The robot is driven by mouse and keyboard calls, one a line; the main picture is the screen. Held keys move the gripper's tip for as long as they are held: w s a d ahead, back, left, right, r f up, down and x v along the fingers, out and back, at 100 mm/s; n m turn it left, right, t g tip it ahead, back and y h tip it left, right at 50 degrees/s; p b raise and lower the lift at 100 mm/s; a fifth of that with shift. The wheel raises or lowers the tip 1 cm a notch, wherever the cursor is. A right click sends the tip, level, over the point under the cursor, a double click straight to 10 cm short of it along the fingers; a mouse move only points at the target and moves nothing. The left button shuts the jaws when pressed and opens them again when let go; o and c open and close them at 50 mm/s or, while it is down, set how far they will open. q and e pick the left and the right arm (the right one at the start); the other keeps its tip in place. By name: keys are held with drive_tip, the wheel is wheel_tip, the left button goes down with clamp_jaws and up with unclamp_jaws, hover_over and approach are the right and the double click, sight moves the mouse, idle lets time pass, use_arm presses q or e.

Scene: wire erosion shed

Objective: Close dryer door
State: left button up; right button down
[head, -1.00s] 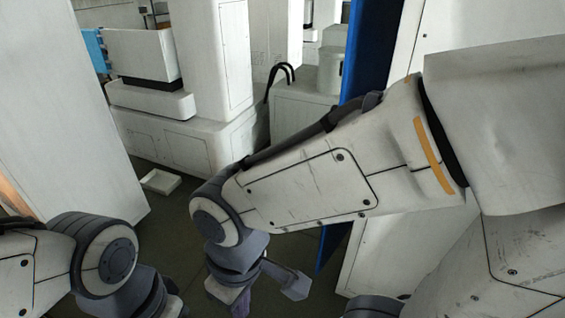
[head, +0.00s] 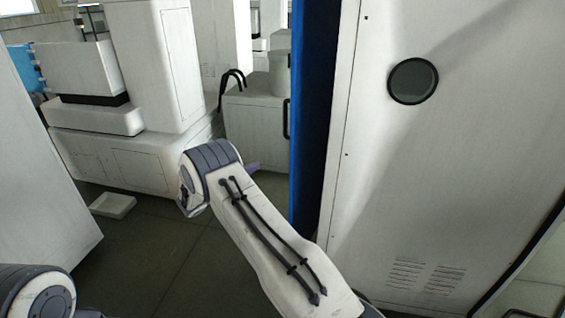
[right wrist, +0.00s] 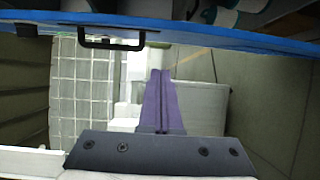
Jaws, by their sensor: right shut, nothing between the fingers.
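A blue door (head: 308,110), seen nearly edge-on, stands open beside a tall white cabinet side in the head view. I take it for the dryer door. Its black handle (head: 286,118) is on its left face. In the right wrist view the blue door (right wrist: 215,35) crosses the top, with the handle (right wrist: 110,42) at upper left. My right gripper (head: 252,167) is left of the door, mostly hidden by its wrist. Its purple fingers (right wrist: 160,75) are shut and empty, pointing toward the door; contact cannot be told. My left gripper is out of view.
The white cabinet side (head: 430,180) with a round dark port (head: 413,81) fills the right. A white machine (head: 120,150) and a low white cabinet (head: 255,125) stand behind. A white tray (head: 113,205) lies on the floor. The floor (head: 165,250) left of my right arm is open.

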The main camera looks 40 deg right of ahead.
use_arm(q)
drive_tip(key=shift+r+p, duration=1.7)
drive_tip(key=shift+p, duration=0.05)
use_arm(e)
drive_tip(key=s+x, duration=0.2)
drive_tip(key=x, duration=1)
drive_tip(key=shift+s+d, duration=0.3)
drive_tip(key=shift+s, duration=0.3)
drive_tip(key=shift+f, duration=0.1)
